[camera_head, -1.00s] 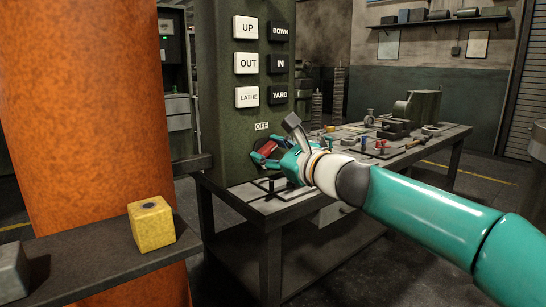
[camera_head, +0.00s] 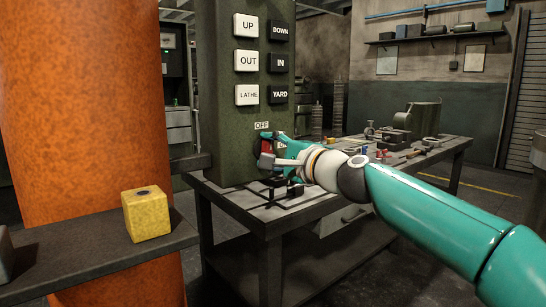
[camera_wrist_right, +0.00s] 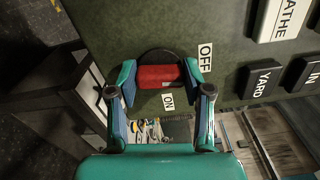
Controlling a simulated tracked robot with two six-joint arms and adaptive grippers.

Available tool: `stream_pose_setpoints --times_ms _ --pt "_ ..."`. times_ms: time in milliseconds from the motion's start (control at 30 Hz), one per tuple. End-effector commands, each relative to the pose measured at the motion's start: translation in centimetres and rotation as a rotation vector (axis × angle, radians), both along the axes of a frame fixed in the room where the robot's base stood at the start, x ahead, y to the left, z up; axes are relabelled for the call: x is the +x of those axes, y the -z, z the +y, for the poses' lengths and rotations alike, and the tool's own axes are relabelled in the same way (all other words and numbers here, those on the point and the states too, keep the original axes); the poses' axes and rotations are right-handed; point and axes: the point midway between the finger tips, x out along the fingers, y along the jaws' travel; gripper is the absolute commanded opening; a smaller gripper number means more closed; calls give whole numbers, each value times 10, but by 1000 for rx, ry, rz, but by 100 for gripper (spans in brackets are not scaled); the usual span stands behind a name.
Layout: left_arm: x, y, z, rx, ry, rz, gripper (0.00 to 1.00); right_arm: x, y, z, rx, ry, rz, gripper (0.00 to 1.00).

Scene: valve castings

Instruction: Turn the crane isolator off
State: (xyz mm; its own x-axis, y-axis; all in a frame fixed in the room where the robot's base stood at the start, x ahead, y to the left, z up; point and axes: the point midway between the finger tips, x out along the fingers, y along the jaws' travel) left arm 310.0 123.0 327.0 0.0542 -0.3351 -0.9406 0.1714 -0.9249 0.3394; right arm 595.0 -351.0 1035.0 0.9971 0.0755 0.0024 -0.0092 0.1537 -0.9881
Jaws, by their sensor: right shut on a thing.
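The isolator is a red handle (camera_head: 266,146) on a dark round base (camera_wrist_right: 146,58), low on the green panel. An OFF label (camera_head: 262,125) is above it and an ON label (camera_wrist_right: 168,101) is at its right side in the head view. The red handle (camera_wrist_right: 160,77) stands about upright in the head view, its long axis toward OFF. My right gripper (camera_head: 270,148) is shut on the handle, with one teal finger at each end in the wrist view. The gripper and wrist hide part of the handle in the head view. My left gripper is not in view.
White and black buttons (camera_head: 246,61) are above the isolator. A workbench (camera_head: 265,222) with tools stands below and behind the panel. An orange column (camera_head: 85,120) and a shelf with a yellow block (camera_head: 147,215) are at the left.

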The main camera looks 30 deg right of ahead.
Motion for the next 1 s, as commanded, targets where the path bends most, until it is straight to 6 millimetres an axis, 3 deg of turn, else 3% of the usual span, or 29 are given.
stream_pose_setpoints --times_ms 33,333,833,867,1000 --pt "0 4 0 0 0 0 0 1 8 3 -30 -10 9 15" --pt "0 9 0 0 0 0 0 1 8 3 -150 -12 3 15" --pt "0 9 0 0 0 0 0 1 8 3 -174 -12 1 15" --pt "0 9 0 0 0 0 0 1 8 3 -174 -12 1 51" --pt "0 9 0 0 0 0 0 1 7 3 -172 -11 -1 75"
